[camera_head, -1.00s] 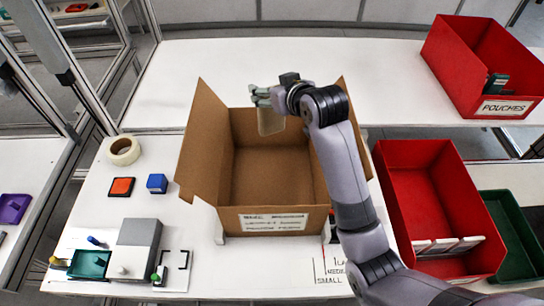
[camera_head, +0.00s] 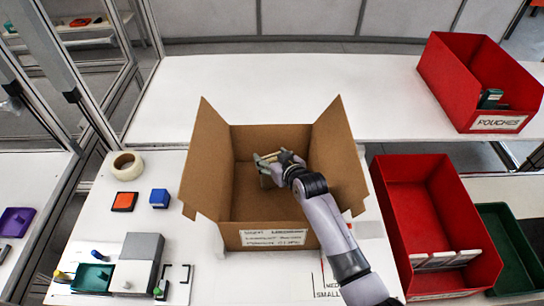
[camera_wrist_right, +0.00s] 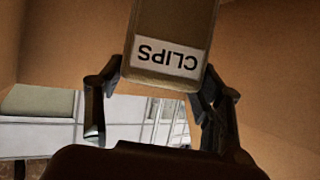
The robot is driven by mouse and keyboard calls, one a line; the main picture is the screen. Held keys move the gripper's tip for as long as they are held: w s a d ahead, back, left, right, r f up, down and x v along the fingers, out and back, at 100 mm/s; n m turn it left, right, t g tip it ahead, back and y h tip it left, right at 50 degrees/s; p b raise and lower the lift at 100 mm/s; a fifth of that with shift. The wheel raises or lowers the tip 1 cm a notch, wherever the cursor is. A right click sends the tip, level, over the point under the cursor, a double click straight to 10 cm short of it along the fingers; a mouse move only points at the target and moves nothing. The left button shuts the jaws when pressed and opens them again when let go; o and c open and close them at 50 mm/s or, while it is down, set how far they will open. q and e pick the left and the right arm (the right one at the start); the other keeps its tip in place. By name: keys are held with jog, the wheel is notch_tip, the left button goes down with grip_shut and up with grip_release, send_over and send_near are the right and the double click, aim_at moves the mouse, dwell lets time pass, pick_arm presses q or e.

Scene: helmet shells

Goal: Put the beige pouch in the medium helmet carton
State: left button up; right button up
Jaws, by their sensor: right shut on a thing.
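The open cardboard carton (camera_head: 278,238) stands on the white table, flaps up, with a white label on its front. The label's print is too blurred to read in full. My right gripper (camera_head: 268,160) is inside the carton's opening, near the back wall. It is shut on the beige pouch (camera_head: 276,173), which is mostly hidden by the fingers in the head view. In the right wrist view the pouch (camera_wrist_right: 170,25) hangs between the two fingers, marked CLIPS, with brown cardboard around it. I cannot tell whether it touches the carton floor. My left gripper is not in view.
A red bin marked POUCHES (camera_head: 497,123) stands at the back right. Another red bin (camera_head: 408,195) and a green bin (camera_head: 512,250) stand right of the carton. Tape (camera_head: 124,163), an orange pad (camera_head: 123,202) and a blue block (camera_head: 159,198) lie to its left.

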jog(key=shift+f, duration=0.1)
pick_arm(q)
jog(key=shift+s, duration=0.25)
pick_arm(e)
jog(key=shift+f, duration=0.1)
jog(key=o, duration=1.1)
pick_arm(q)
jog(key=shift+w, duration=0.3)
pick_arm(e)
jog(key=o, duration=0.4)
jog(key=shift+s, duration=0.1)
pick_arm(q)
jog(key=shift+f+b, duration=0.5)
jog(key=shift+b, duration=0.05)
pick_arm(e)
jog(key=v, duration=0.7)
jog(key=shift+s+d, duration=0.1)
